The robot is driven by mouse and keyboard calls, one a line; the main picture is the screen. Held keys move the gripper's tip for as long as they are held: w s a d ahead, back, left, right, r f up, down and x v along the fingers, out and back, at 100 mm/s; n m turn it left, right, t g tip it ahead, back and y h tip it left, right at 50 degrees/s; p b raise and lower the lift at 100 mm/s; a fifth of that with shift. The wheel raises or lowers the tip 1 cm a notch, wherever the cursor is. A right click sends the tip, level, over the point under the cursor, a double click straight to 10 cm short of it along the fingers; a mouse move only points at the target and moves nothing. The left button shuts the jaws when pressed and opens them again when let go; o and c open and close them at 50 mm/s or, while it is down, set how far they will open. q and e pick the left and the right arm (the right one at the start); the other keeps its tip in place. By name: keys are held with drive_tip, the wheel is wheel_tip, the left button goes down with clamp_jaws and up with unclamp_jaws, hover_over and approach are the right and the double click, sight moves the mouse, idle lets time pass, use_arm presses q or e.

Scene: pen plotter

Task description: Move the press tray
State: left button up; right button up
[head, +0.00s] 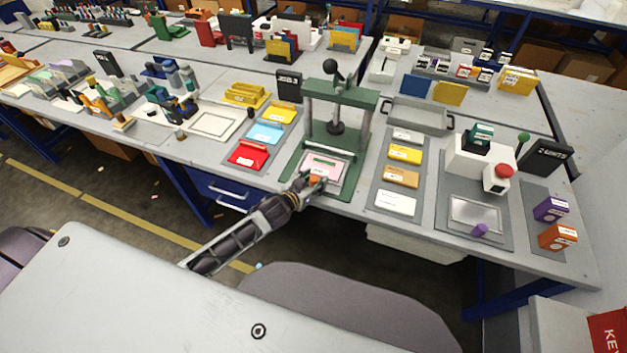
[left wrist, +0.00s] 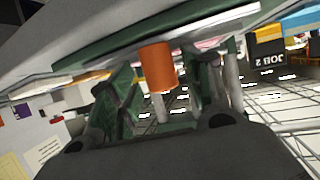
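The green press (head: 340,110) stands on the middle bench with a black ball on its lever. The press tray (head: 322,168), light with a pink sheet on it, sits at the front of the press base. An orange handle (head: 316,181) is at the tray's front edge. My left gripper (head: 311,184) is at this handle. In the left wrist view the orange handle (left wrist: 157,67) on a grey stem shows ahead of the gripper (left wrist: 168,95). The fingers look apart, with gaps on both sides of the handle; contact cannot be told. My right gripper is not in view.
Left of the press, a board holds red (head: 248,155), blue and yellow blocks. Right of it, a grey board (head: 398,165) holds yellow, tan and white packs. An empty grey tray (head: 418,115) with handles lies behind. A grey chair (head: 330,310) stands in front of the bench.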

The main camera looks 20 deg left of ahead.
use_arm(q)
drive_tip(key=shift+w, duration=0.1)
idle(0.3)
drive_tip(key=v, duration=1.2)
idle(0.6)
drive_tip(key=shift+f, duration=0.1)
idle(0.4)
drive_tip(key=shift+m, duration=0.3)
